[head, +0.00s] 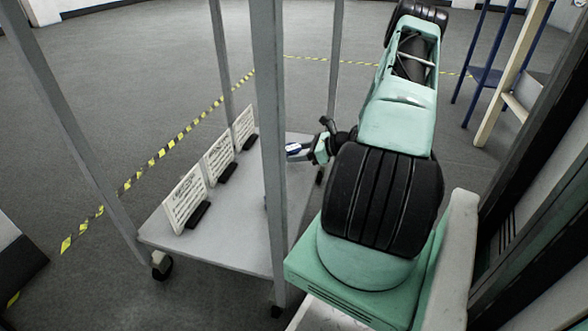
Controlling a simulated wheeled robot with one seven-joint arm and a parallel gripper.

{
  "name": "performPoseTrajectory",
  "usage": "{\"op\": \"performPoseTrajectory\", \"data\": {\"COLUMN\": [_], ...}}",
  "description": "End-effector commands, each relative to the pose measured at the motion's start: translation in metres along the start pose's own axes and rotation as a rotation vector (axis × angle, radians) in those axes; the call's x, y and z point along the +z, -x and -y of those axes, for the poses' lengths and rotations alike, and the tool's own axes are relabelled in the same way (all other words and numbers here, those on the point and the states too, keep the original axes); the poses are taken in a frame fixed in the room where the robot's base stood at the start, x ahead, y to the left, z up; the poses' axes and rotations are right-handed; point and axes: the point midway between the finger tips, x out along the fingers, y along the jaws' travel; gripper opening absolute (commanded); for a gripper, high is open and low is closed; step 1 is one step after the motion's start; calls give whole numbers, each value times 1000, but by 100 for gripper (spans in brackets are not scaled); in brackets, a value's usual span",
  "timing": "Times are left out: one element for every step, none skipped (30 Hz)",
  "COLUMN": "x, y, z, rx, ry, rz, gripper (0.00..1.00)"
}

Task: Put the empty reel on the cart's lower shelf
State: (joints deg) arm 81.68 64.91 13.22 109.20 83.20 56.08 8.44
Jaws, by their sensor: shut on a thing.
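The cart's lower shelf (225,228) is a flat light grey board on dark casters, between grey upright posts. My gripper (293,151) reaches in low over the shelf's right side, just right of the near post. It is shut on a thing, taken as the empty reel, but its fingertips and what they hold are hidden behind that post. A small dark edge shows beside the post at shelf height; I cannot tell what it is. Whether the reel touches the shelf cannot be seen.
Three white text cards on dark stands, such as the nearest card (186,200), line the shelf's left side. The near post (270,130) stands close to my gripper. The shelf's middle and front look clear. A blue-legged stand (487,75) is at the back right.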

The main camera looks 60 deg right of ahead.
Motion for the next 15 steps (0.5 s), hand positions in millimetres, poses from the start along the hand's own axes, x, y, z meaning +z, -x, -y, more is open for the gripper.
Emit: {"op": "performPoseTrajectory", "data": {"x": [-6,-8,-12,-16,-20,-26,-30,-34,-37,-38,-38,-37,-36,-36,-36], "y": [-3,-4,-5,-7,-8,-11,-13,-14,-16,-16,-16,-16,-15,-15,-15], "z": [0,0,0,0,0,1,1,1,0,1,1,1,1,1,1], "rx": [0,0,0,0,-1,-1,-1,0,0,-1,-1,-1,-1,-1,-1], "ry": [1,1,1,1,1,1,0,0,0,0,1,1,1,1,1], "rz": [1,1,1,1,1,1,1,1,1,1,1,1,1,1,1], "gripper": [28,28,28,28,28,28,28,28,28,28,28,28,28,28,28]}}
